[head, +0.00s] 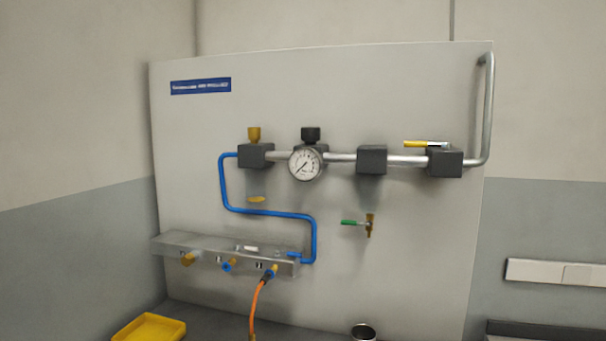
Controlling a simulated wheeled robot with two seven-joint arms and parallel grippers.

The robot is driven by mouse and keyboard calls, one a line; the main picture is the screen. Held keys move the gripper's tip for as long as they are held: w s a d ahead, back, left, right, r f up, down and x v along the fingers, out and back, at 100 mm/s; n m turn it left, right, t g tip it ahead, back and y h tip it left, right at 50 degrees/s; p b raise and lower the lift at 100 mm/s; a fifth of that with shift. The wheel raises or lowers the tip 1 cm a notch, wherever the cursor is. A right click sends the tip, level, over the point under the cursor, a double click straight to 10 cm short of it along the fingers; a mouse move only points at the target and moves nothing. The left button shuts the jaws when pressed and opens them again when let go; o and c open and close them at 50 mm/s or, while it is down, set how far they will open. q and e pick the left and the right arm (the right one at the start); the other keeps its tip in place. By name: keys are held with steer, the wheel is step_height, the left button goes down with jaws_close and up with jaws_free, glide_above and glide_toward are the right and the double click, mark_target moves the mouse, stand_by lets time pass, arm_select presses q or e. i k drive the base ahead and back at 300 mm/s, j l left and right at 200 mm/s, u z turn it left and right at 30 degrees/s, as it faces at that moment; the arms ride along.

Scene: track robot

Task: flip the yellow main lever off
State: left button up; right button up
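The yellow main lever (426,143) is at the upper right of the grey panel (400,260). It lies roughly level, along the metal pipe, above the dark valve block (444,162) at the pipe's right end. Its handle points to the left. Neither of my grippers shows in the head view.
A round gauge (305,164) sits mid-pipe, with another dark block (371,160) to its right. A small green-handled valve (354,222) is below. A blue tube (270,212) runs to a metal manifold (215,250) with an orange hose (257,304). A yellow tray (148,328) is lower left.

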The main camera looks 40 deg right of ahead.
mark_target(407, 143)
steer(key=k+z, duration=0.1)
steer(key=z, duration=1.6)
